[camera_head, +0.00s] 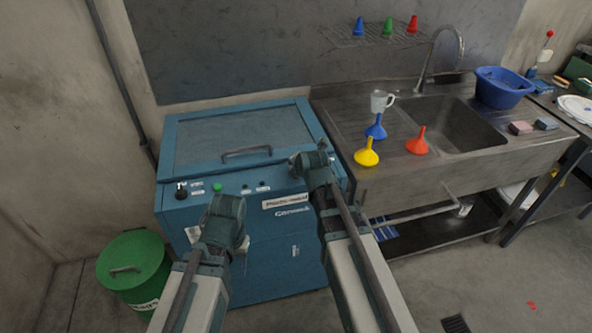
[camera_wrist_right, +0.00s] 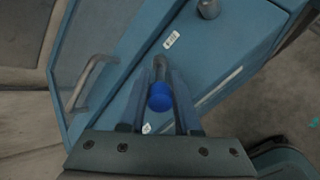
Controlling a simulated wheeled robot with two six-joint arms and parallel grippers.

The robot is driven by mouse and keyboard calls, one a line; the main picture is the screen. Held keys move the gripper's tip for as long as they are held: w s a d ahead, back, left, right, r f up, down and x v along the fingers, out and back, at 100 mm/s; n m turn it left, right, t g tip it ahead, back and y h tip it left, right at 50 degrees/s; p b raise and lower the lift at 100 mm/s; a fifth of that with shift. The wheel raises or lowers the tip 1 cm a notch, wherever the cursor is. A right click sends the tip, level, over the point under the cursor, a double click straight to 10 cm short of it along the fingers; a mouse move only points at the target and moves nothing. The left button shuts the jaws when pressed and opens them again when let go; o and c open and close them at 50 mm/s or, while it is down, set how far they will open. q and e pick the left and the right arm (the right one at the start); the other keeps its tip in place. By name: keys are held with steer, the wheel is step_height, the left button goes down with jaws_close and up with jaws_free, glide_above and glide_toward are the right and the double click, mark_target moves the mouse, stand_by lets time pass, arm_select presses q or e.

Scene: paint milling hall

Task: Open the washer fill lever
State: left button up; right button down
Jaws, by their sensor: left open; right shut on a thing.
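The washer (camera_head: 180,240) is a blue cabinet with a glazed lid and a sloped front panel. Its fill lever (camera_wrist_right: 159,97) shows in the right wrist view as a grey stem with a round blue knob at its end. My right gripper (camera_head: 299,161) is at the right end of the washer's panel. In the right wrist view its two fingers stand on either side of the lever, shut on it. In the head view this gripper hides the lever. My left gripper (camera_head: 242,245) is open and empty, low in front of the washer.
The lid has a grey bar handle (camera_head: 247,152). A black knob (camera_head: 181,192) and a green button (camera_head: 216,187) sit on the panel's left. A green bin (camera_head: 134,268) stands left. A steel sink (camera_head: 455,125) with coloured funnels adjoins the washer on the right.

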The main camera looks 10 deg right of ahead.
arm_select(q)
steer(key=shift+f+b, duration=0.6)
steer(key=shift+f, duration=0.25)
arm_select(e)
steer(key=shift+s+f+t, duration=0.2)
steer(key=shift+f+t, duration=0.05)
steer(key=shift+t, duration=0.15)
steer(key=c, duration=0.7)
jaws_free()
steer(key=shift+o, duration=0.2)
